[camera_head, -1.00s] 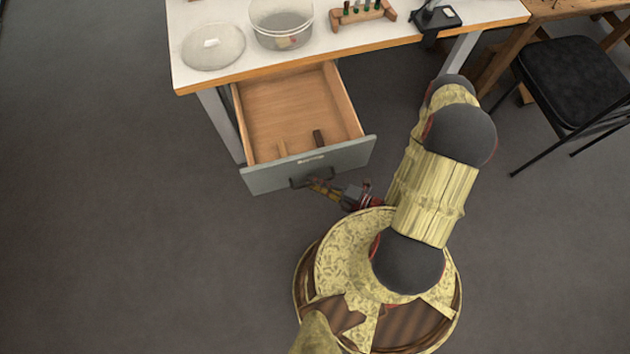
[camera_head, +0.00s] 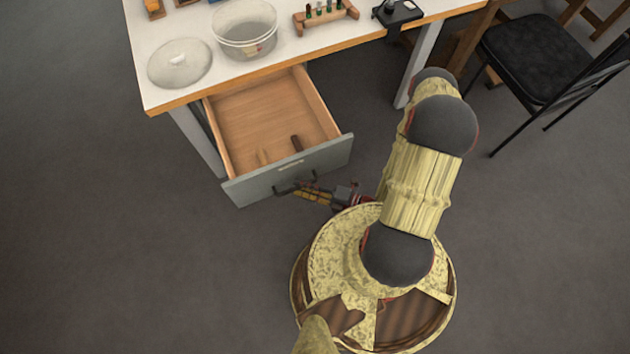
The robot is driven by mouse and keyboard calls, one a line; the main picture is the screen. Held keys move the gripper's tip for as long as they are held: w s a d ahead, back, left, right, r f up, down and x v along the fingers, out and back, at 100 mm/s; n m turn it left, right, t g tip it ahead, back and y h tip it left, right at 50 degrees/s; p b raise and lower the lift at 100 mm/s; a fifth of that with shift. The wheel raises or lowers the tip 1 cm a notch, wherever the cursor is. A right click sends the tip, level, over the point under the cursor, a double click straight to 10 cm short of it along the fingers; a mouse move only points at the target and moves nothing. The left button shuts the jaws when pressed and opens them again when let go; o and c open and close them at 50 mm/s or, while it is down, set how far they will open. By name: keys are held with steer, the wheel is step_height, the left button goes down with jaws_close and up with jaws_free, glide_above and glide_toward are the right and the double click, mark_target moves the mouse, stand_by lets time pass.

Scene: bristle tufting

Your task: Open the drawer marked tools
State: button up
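The drawer (camera_head: 240,110) is pulled well out from under the workbench, with its wooden inside showing. Its grey front (camera_head: 335,155) carries a small pale label (camera_head: 291,165), too small to read. A dark handle (camera_head: 284,188) sits on that front. My gripper (camera_head: 300,191) is at the right part of the handle, low in front of the drawer. The fingers are small and partly merge with the handle, so I cannot tell whether they grip it or are apart from it. A dark brown piece (camera_head: 296,143) and a pale wooden piece (camera_head: 262,157) lie in the drawer.
The white workbench (camera_head: 205,88) holds a clear tub (camera_head: 245,35), a round lid (camera_head: 180,63), a wooden rack (camera_head: 325,14) and a black device (camera_head: 397,12). A black chair (camera_head: 535,55) stands at right. The floor at left is clear.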

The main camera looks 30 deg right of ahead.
steer(key=shift+v, duration=2.95)
steer(key=shift+r, duration=0.1)
steer(key=w+d+r+n+g+h, duration=0.15)
steer(key=r+n+g, duration=0.45)
steer(key=r+n, duration=0.65)
steer(key=w+r+n+g, duration=0.2)
steer(key=r+n+g, duration=0.4)
steer(key=r+n, duration=0.65)
steer(key=s+r+n+t+h, duration=0.2)
steer(key=r+n+h, duration=0.3)
steer(key=r+n, duration=0.6)
steer(key=s+r+n+t+h, duration=0.3)
steer(key=r+n+h, duration=0.2)
steer(key=r+n, duration=0.6)
step_height(320, 180, up, 2)
steer(key=shift+s+a+r+t, duration=0.1)
steer(key=shift+s+a+t, duration=0.2)
steer(key=shift+a+t, duration=0.15)
